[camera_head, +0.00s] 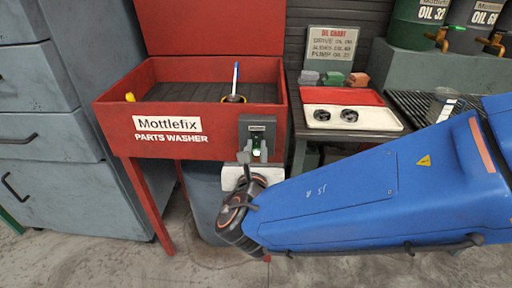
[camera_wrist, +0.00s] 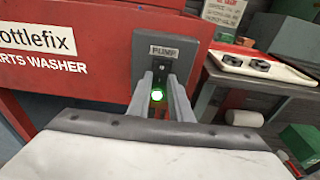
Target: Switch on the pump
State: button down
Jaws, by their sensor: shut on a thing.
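The red parts washer (camera_head: 215,148) carries a dark grey pump panel (camera_head: 258,130) at the right end of its front. In the wrist view the panel (camera_wrist: 148,43) bears the label PUMP. My gripper (camera_head: 256,156) is right at the panel.
A brush with a blue handle (camera_head: 235,79) stands in the washer basin. To the right, a bench holds a red and white tray (camera_head: 348,118) with two dark round parts. Grey drawer cabinets (camera_head: 45,120) stand at the left. A grey bin (camera_head: 207,190) is under the washer.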

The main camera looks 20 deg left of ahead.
dwell(0.3)
jog(key=c, duration=1.6)
grip_release()
jog(key=v, duration=1.7)
jog(key=shift+s+d+f, duration=0.1)
jog(key=shift+s+d, duration=0.1)
